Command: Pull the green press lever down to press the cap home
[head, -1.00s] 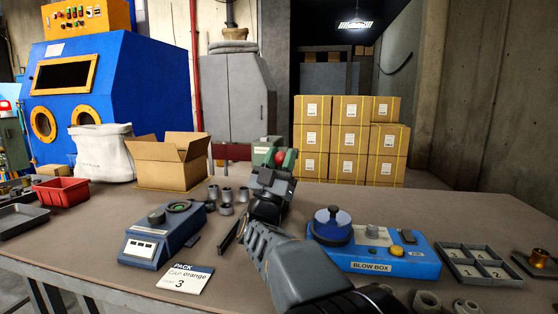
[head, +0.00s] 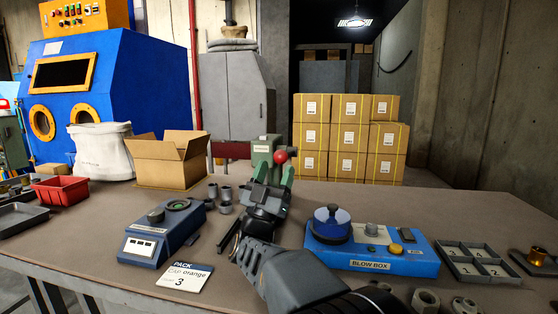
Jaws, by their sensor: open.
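The green press (head: 262,148) stands at the far edge of the table, mostly hidden behind my arm. A red ball knob (head: 281,157), apparently the end of its lever, shows at the right of the press. My gripper (head: 274,171) is open, with one finger to the left and one to the right. Its tips show just below the knob in the picture. No grip on the knob is visible, and I cannot tell whether a finger touches it. The cap and the press bed are hidden behind my gripper.
Left of my arm are a blue device (head: 160,232), a PACK card (head: 185,278) and several grey cylinders. On the right are the blue blow box (head: 385,262) and a compartment tray (head: 480,250). An open carton (head: 168,160) stands at the back left.

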